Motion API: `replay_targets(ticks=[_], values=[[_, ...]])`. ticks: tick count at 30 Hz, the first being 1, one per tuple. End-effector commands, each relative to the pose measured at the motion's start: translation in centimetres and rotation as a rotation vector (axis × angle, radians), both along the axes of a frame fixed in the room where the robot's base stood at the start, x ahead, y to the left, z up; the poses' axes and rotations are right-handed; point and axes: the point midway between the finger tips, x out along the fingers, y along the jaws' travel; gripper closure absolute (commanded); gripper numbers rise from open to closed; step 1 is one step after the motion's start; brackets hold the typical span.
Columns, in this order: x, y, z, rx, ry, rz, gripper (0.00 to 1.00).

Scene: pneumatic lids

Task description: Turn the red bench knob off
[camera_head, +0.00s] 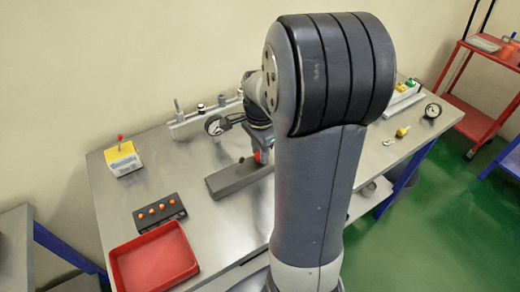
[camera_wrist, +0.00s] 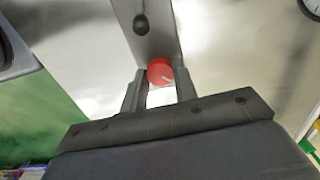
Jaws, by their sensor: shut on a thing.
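The red bench knob (camera_wrist: 160,71) shows in the wrist view between the two fingertips of my gripper (camera_wrist: 160,80). A pale pointer line is on its face. The jaws are shut on the knob from both sides. The knob is on a grey metal bar (camera_wrist: 150,35), which also has a dark round knob (camera_wrist: 141,24) farther along it. In the head view the red knob (camera_head: 259,156) is partly hidden by my gripper (camera_head: 260,150), above the right part of the grey bar (camera_head: 232,177). My arm hides the bar's right end.
On the bench (camera_head: 225,222), a red tray (camera_head: 152,262) and a dark block with several orange buttons (camera_head: 160,213) are at the front left. A yellow and white box with a red lever (camera_head: 123,158) stands at the back left.

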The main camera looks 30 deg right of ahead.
Motion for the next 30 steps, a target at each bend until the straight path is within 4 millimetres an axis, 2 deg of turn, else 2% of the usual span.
replay_targets(ticks=[18,19,26,30], values=[[0.07,-0.04,0.07,-0.001,-0.003,-0.042,0.95],[0.06,-0.04,0.07,-0.001,-0.003,-0.042,0.71],[0.03,-0.02,0.04,-0.001,-0.002,-0.041,0.52],[0.02,-0.01,0.02,-0.001,-0.001,-0.041,0.51]])
